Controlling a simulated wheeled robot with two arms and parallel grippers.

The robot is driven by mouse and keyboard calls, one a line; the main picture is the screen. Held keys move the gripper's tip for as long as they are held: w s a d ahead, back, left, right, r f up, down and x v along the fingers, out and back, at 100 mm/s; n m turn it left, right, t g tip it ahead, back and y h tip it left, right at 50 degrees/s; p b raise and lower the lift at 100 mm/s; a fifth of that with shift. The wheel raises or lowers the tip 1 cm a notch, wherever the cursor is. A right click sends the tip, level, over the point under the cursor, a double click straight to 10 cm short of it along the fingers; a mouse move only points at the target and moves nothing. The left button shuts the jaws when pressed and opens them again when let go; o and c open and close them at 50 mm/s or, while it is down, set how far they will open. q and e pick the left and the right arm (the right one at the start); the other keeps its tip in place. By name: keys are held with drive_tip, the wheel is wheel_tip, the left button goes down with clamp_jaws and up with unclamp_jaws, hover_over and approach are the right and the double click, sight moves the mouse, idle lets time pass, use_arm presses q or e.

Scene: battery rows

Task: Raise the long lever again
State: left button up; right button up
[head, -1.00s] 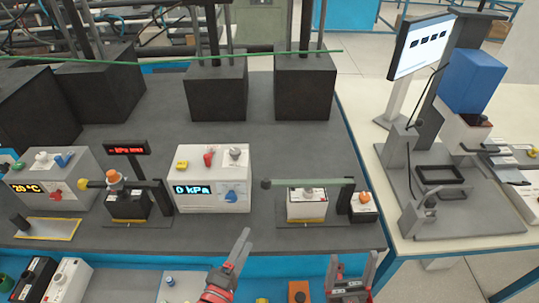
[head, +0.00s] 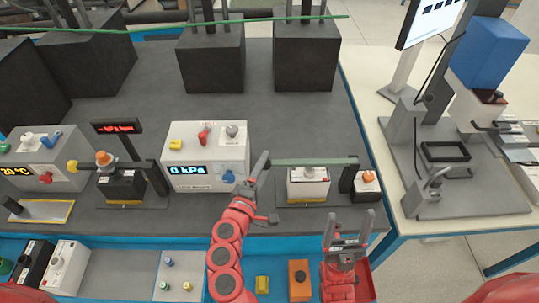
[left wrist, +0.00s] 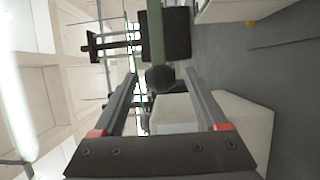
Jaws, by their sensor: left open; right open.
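The long lever is a grey-green bar (head: 312,161) lying about level over a white battery block (head: 307,186), with its pivot at a dark post (head: 348,179) on the right. Its dark round knob (left wrist: 160,79) shows in the left wrist view between the two fingers, with the bar (left wrist: 155,35) running away behind it. My left gripper (head: 262,168) is open at the lever's left end, fingers on either side of the knob, not closed on it. In the head view the gripper partly hides the knob. My right gripper (head: 350,219) is open and empty, in front of the table edge.
A white box reading 0 kPa (head: 206,158) stands just left of the lever. Dark blocks (head: 305,55) stand behind; the grey tabletop between is clear.

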use_arm(q)
drive_tip(key=shift+x, duration=2.35)
clamp_jaws()
